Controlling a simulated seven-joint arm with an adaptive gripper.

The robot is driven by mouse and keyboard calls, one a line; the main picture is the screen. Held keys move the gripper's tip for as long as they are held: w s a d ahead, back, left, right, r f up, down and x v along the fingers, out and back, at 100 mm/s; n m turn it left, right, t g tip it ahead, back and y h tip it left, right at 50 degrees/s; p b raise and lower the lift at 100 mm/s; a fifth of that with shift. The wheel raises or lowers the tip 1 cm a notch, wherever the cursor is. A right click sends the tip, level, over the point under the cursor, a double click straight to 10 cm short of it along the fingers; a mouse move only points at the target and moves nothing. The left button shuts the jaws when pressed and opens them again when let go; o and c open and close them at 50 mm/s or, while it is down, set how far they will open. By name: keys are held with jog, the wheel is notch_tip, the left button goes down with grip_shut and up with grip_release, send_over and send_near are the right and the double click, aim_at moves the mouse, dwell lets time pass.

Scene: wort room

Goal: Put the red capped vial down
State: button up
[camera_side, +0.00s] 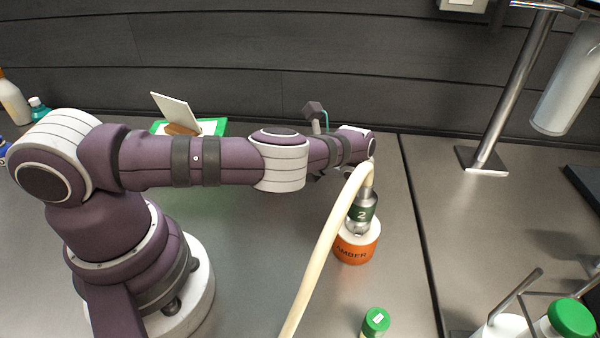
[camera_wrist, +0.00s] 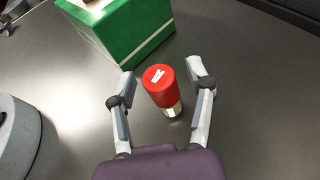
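The red capped vial (camera_wrist: 161,87) shows in the wrist view, with a white mark on its cap and a pale yellowish lower part. It appears to stand upright on the grey worktop. My gripper (camera_wrist: 160,76) is open, one finger on each side of the vial, with visible gaps between it and both fingers. In the side view the vial cannot be seen, and my fingers are mostly hidden at the end of my arm.
A green block (camera_wrist: 122,28) stands just beyond the vial. In the side view, an orange AMBER container (camera_side: 356,249) sits under a cream hose (camera_side: 325,240). A green-capped vial (camera_side: 375,322) is nearer the front. A metal stand (camera_side: 505,95) rises at the right.

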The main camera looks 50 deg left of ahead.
jog(key=shift+r, duration=0.1)
jog(key=v, duration=0.6)
jog(key=shift+w, duration=0.15)
jog(key=shift+w+d+r, duration=0.1)
jog(key=shift+d+r, duration=0.1)
jog(key=shift+d, duration=0.45)
jog(key=shift+a+r+n+g+h, duration=0.1)
jog(key=shift+r+n+g+h, duration=0.2)
jog(key=shift+r+n+h, duration=0.15)
notch_tip(320, 180, up, 9)
jog(key=s+n+t+h, duration=0.2)
jog(key=n+h, duration=0.7)
jog(key=h, duration=0.1)
jog(key=s+d+r+n+t+h, duration=0.2)
jog(key=s+d+r+n+t, duration=0.1)
jog(key=s+t, duration=0.5)
jog(key=shift+s+d+r+n, duration=0.2)
jog(key=shift+s+r+n, duration=0.5)
jog(key=shift+s+n, duration=0.4)
